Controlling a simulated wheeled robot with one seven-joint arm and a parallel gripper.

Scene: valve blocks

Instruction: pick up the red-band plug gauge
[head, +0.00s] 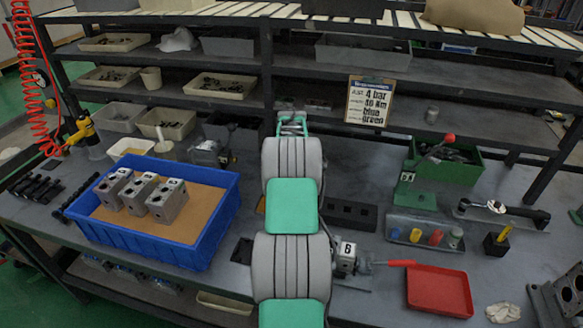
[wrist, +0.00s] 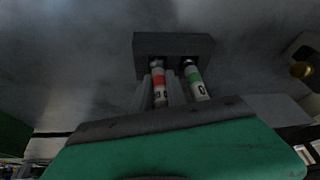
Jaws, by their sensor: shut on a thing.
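The red-band plug gauge (wrist: 159,83) shows in the wrist view, with a white lower part, a red band and a metal end at a dark block (wrist: 205,42). My gripper (wrist: 159,90) has one finger on each side of it and is shut on it. The gauge's far end is at the block; I cannot tell whether it is still seated. A green-band plug gauge (wrist: 194,80) is beside it, just right of my right finger. In the head view my arm covers the middle, and I cannot make out the gauges or the fingertips.
In the head view a blue crate (head: 222,222) with several valve blocks stands left. A block marked B (head: 346,257) is close right of my arm. Further right are a red tray (head: 439,290) and a tray of coloured pieces (head: 425,245). Shelves (head: 170,57) stand behind.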

